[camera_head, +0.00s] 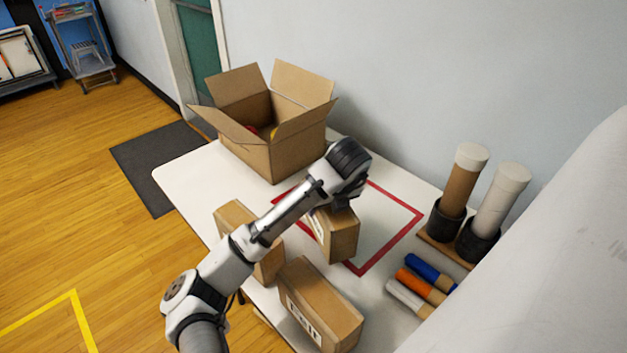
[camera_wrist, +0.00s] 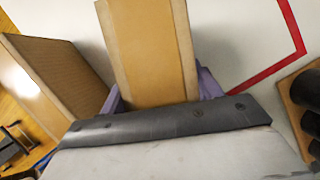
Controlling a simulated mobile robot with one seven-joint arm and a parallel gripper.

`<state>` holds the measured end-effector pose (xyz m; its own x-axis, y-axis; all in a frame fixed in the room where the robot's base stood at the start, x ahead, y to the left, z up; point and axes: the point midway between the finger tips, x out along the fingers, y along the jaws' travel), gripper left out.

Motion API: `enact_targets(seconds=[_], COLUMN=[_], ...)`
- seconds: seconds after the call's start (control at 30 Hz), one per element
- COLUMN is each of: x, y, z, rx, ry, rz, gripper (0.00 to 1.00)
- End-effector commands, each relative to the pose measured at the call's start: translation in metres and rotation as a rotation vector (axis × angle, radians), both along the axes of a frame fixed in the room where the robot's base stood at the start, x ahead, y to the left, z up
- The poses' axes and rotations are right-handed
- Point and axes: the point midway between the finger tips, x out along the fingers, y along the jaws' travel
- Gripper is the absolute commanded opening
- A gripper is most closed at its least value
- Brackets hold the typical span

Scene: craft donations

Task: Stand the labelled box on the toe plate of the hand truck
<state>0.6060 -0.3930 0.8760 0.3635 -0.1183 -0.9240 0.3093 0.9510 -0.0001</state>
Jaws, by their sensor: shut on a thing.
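A tan cardboard box (camera_head: 343,240) stands on the table at the left part of a red taped outline, with a pale label partly showing on its left face. My gripper (camera_head: 334,203) is above it and shut on its top. In the wrist view the same box (camera_wrist: 152,55) sits between the two purple fingers of my gripper (camera_wrist: 160,95). A second box (camera_head: 325,308) lies nearer, with a white label reading "FELT". A third box (camera_head: 235,215) stands to the left, partly hidden by my arm. I cannot make out the hand truck.
A large open carton (camera_head: 270,155) stands at the table's back left. Two tubes in dark holders (camera_head: 478,205) and several coloured rolls (camera_head: 420,284) are on the right. A dark mat (camera_head: 155,165) lies on the wooden floor.

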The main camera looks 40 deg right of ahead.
Motion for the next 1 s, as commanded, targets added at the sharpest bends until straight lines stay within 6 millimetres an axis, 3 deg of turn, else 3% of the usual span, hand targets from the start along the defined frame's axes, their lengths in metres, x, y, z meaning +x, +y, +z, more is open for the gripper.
enact_targets(seconds=[0.3,0.5,0.73,1.0], x=[0.082,0.115,0.124,0.124], y=[-0.026,-0.037,-0.04,-0.039], z=[0.007,0.005,-0.001,-0.032], rx=[0.001,-0.001,-0.001,-0.001], ry=[-0.003,-0.003,-0.002,-0.002], rz=[0.004,0.002,0.0,0.0], gripper=[0.3,0.3,0.3,0.3])
